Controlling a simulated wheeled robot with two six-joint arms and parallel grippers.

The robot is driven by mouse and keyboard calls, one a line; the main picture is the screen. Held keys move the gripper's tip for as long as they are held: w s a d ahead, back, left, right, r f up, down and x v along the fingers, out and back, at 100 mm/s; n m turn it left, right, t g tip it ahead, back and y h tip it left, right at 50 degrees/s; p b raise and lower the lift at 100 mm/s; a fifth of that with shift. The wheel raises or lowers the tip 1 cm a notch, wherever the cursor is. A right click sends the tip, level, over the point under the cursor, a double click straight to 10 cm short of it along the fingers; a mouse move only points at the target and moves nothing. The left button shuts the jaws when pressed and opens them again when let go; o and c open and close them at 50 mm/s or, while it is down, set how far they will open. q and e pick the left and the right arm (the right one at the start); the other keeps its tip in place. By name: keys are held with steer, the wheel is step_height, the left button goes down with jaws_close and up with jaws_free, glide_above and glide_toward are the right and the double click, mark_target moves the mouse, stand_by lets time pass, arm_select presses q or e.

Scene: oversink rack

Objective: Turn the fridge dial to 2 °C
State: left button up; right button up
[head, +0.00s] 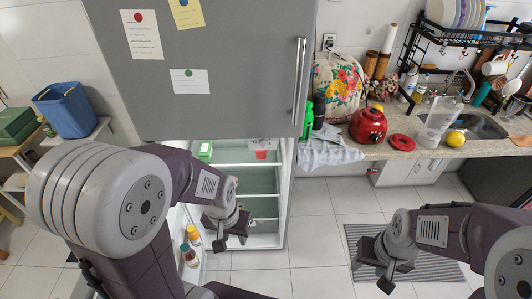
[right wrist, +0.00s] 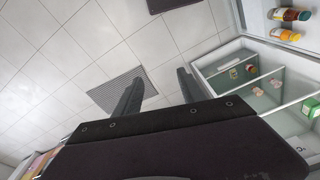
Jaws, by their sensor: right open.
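The grey fridge (head: 220,70) has its lower compartment open, showing shelves (head: 255,194). A small pale panel (head: 262,143) sits at the top of the opening; I cannot tell whether it is the dial, and no setting is readable. My left gripper (head: 230,240) is in front of the lower shelves, fingers apart and empty. My right gripper (head: 372,275) is right of the fridge above the floor mat, open and empty. Its spread fingers show in the right wrist view (right wrist: 158,92), with the fridge interior (right wrist: 262,85) to their right.
Bottles (head: 191,246) stand in the open door's shelf at the left. A counter (head: 400,151) with a red kettle (head: 369,125) and a sink is at the right. A striped mat (head: 430,270) lies on the floor. The floor right of the fridge is otherwise clear.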

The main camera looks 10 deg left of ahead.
step_height(320, 180, down, 17)
steer(key=b, duration=1.6)
steer(key=w+a+r+n+t+p, duration=0.1)
steer(key=w+a+r+t+p, duration=0.15)
steer(key=w, duration=0.45)
steer(key=n+t+y+b, duration=0.3)
steer(key=n+t+y, duration=0.3)
steer(key=n+t, duration=0.5)
glide_toward(263, 144)
steer(key=w+a+p, duration=0.1)
steer(key=w, duration=0.1)
steer(key=w+f+m+t+p, duration=0.1)
steer(key=w+p, duration=0.1)
steer(key=w+a+f+m+t+p, duration=0.1)
steer(key=w, duration=0.1)
steer(key=shift+w+a, duration=0.15)
steer(key=shift+a, duration=0.2)
steer(key=shift+w+a, duration=0.2)
steer(key=shift+w, duration=0.25)
